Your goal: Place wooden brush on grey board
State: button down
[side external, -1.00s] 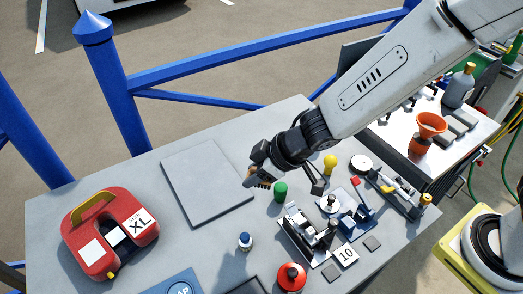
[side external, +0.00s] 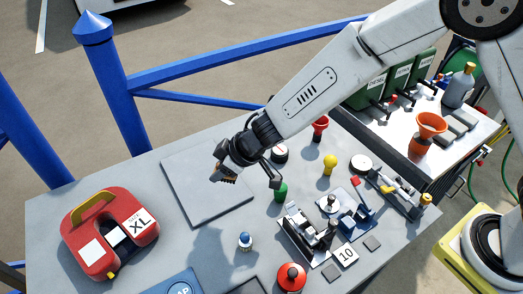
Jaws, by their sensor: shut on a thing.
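The grey board (side external: 190,190) lies flat on the grey table, left of the middle. My gripper (side external: 222,173) is over the right part of the board, pointing down and to the left. It is shut on the wooden brush (side external: 217,178), of which only a small brown piece with dark bristles shows at the jaw tips. The rest of the brush is hidden by the jaws. The brush appears to be a little above the board, but I cannot tell the exact gap.
Metal fittings (side external: 308,233) crowd the right side. A blue railing (side external: 250,60) runs behind the table.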

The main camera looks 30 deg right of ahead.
send_over(200, 190)
jog(key=s+d, duration=0.2)
notch_tip(200, 190, down, 6)
jog(key=shift+r, duration=0.25)
jog(key=shift+w+a+f, duration=0.1)
jog(key=shift+f, duration=1.7)
jog(key=shift+f, duration=0.15)
jog(key=shift+c, duration=1.5)
grip_release()
